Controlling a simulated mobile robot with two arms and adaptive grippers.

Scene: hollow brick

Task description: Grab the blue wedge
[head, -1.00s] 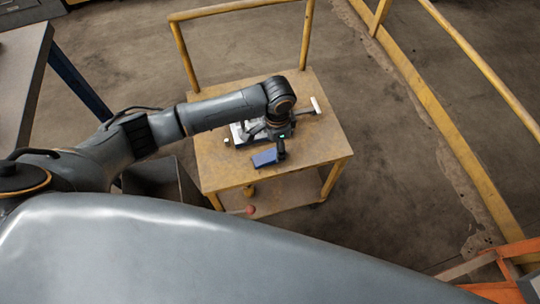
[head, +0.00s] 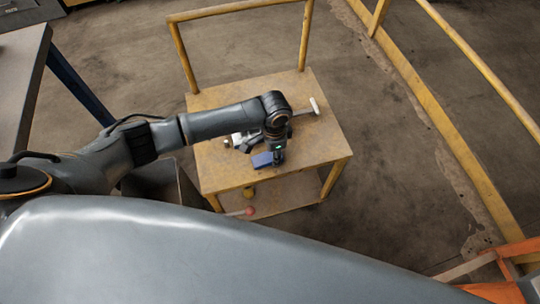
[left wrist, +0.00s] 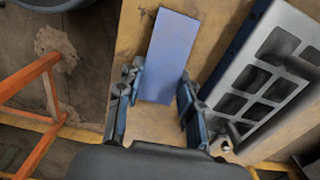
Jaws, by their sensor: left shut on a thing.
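The blue wedge (head: 262,160) lies near the front edge of the cart top, partly hidden by my gripper. In the left wrist view the wedge (left wrist: 172,48) shows as a long blue face with its near end between my fingers. My left gripper (head: 277,159) is low over the cart top and shut on the wedge; the fingers (left wrist: 161,80) stand on either side of it. I cannot tell whether the wedge is clear of the surface. My right gripper is not in view.
The hollow brick (left wrist: 262,75), grey with rectangular holes, lies right of the wedge in the wrist view. A white-ended tool (head: 314,105) lies at the cart's right. The cart (head: 322,140) has a yellow rail behind. A red ball-like thing (head: 250,211) is below.

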